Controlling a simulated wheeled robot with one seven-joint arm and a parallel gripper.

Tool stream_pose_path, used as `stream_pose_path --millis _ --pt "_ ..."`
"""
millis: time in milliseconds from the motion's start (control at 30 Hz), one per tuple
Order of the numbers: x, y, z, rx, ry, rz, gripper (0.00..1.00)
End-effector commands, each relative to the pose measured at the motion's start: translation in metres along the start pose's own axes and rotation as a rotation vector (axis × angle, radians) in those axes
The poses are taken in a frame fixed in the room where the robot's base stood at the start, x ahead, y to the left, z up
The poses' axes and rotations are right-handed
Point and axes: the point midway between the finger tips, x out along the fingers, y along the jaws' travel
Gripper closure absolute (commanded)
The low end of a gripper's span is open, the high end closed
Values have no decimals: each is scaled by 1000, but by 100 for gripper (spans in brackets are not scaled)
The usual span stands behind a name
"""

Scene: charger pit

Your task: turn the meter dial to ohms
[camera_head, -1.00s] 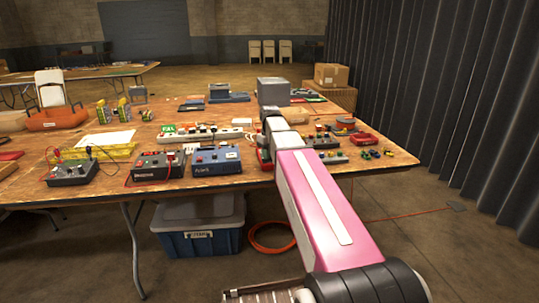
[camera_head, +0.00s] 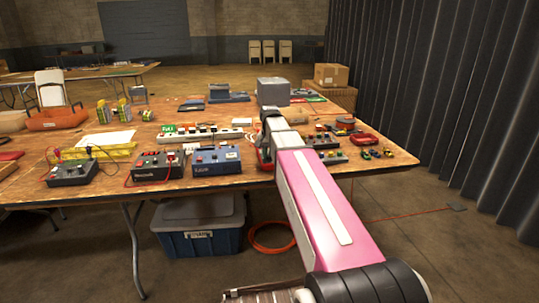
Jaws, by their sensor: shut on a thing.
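My gripper (camera_head: 267,142) is at the right-centre of the near table, at the end of my pink arm. It points down at a red-edged device (camera_head: 262,160), which looks like the meter and stands near the table's front edge. My wrist and arm cover most of this device. The fingertips are mostly hidden, and the gripper is shut on what appears to be the meter dial. The dial itself and its markings cannot be read from here.
A blue device (camera_head: 216,159) stands just left of my gripper, with a black device (camera_head: 158,166) beside it. A power strip (camera_head: 200,133) lies behind them. Small parts (camera_head: 376,153) and a red item (camera_head: 364,139) lie to the right. A grey box (camera_head: 273,91) stands behind.

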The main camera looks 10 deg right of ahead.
Motion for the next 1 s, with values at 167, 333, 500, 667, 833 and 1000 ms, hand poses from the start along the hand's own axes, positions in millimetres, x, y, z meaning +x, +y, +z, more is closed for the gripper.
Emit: stream_pose_path --millis 167,333,500,667,833,1000 --pt "0 0 0 62 0 0 96" --pt "0 0 0 90 0 0 96" --pt "0 0 0 98 0 0 96" --pt "0 0 0 98 0 1 96" --pt "0 0 0 97 0 0 50" --pt "0 0 0 96 0 0 47"
